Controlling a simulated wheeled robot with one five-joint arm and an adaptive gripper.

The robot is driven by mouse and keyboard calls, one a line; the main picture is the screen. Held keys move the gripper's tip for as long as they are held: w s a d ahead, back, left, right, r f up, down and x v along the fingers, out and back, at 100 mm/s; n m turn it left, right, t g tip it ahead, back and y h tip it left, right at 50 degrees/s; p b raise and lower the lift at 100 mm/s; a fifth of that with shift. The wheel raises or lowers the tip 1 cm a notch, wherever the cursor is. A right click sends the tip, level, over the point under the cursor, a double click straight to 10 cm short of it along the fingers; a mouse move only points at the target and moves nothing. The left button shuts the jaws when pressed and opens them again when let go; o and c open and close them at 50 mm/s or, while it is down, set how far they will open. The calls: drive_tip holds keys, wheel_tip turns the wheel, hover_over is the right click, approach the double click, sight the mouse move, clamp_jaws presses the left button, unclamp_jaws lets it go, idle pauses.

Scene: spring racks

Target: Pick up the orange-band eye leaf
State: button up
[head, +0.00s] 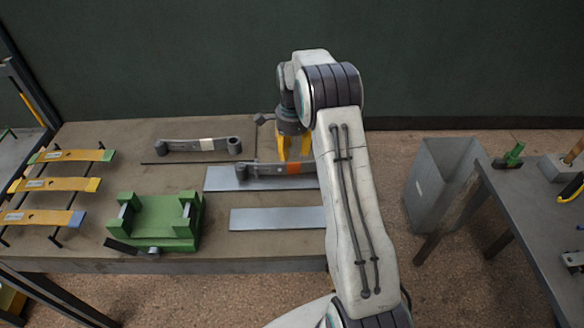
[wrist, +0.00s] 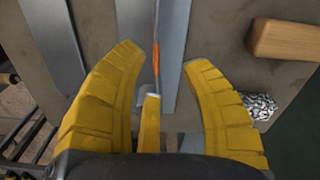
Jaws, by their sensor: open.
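The orange-band eye leaf (head: 262,170) is a dark grey bar with a rolled eye at its left end and an orange band. It stands on edge on a flat grey plate; my arm hides its right end. In the wrist view the leaf (wrist: 157,25) is a thin upright strip, with its orange band just ahead of my fingers. My gripper (head: 293,154) has yellow fingers and points down at the leaf near the band. In the wrist view my gripper (wrist: 162,58) is open, with one finger on each side of the leaf's line. Contact cannot be told.
A white-band eye leaf (head: 200,145) lies behind to the left. A green fixture (head: 158,222) stands front left, beside a rack of coloured-band leaves (head: 57,185). Another grey plate (head: 277,219) lies in front. The wrist view shows a wooden block (wrist: 285,40) and a chain pile (wrist: 260,105).

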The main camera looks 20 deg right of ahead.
sight(292, 175)
drive_tip(key=shift+m, duration=1.2)
drive_tip(key=shift+s+f+m, duration=0.1)
drive_tip(key=shift+f+m, duration=0.1)
drive_tip(key=shift+m, duration=0.1)
drive_tip(key=shift+s+a+f+p, duration=0.15)
drive_tip(key=shift+f+p, duration=0.35)
drive_tip(key=shift+f, duration=0.85)
drive_tip(key=shift+s+a+f+p, duration=0.1)
drive_tip(key=shift+f+p, duration=0.4)
drive_tip(key=shift+f, duration=1.65)
drive_tip(key=shift+o, duration=0.3)
clamp_jaws()
drive_tip(key=shift+w+r, duration=0.1)
